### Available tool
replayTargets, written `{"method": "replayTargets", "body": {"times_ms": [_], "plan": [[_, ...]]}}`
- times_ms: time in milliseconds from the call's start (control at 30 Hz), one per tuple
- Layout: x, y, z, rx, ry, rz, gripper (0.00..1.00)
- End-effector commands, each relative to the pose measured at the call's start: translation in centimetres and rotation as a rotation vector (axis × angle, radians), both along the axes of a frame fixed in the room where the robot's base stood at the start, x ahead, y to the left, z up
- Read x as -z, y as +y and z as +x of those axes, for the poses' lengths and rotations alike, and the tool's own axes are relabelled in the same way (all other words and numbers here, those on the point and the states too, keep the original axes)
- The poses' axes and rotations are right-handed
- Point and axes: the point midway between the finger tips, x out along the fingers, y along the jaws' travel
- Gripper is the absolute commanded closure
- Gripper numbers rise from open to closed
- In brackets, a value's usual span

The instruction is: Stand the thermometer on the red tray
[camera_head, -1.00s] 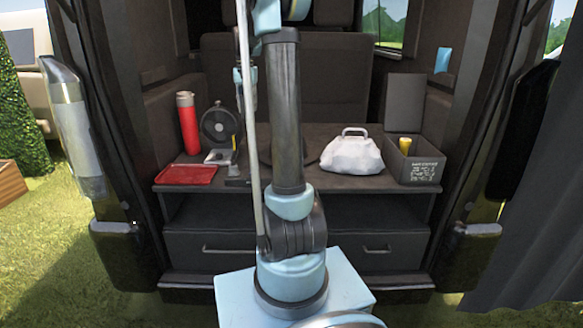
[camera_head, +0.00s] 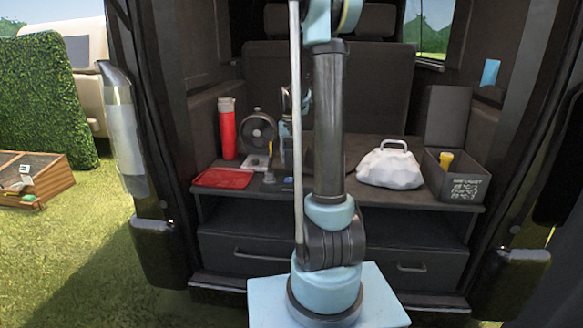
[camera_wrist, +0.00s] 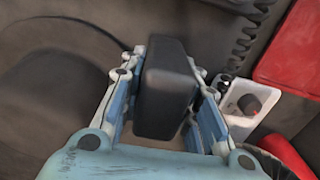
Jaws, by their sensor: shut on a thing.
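The thermometer appears to be the dark, rounded block (camera_wrist: 165,90) between my fingers in the wrist view; its face does not show. My gripper (camera_wrist: 171,62) is shut on it, with one blue-padded finger on each side. The red tray (camera_head: 222,178) lies flat at the front left of the dark van shelf, and its bare surface shows. It also shows at the upper right of the wrist view (camera_wrist: 292,55), apart from the held block. In the head view my arm hides much of the middle of the shelf, and the held block cannot be made out clearly.
A red bottle (camera_head: 227,130) and a black fan (camera_head: 258,130) stand behind the tray. A white item (camera_head: 255,162) and a small yellow thing (camera_head: 270,150) are near the fan. A white bag (camera_head: 390,167) and a grey bin (camera_head: 457,180) stand to the right.

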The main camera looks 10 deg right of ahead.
Motion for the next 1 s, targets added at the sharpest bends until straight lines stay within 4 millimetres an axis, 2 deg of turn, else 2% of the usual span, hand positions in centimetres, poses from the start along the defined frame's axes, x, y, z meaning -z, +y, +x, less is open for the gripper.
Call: {"method": "replayTargets", "body": {"times_ms": [300, 700, 733, 800, 1000], "plan": [[3.7, 0.0, 0.0, 0.000, 0.000, 0.000, 1.00], [4.1, 0.0, 0.0, 0.001, 0.000, 0.000, 1.00], [4.1, 0.0, 0.0, 0.001, 0.000, 0.000, 0.66], [4.1, 0.0, 0.0, 0.001, 0.000, 0.000, 0.50], [4.1, 0.0, 0.0, 0.001, 0.000, 0.000, 0.50]]}}
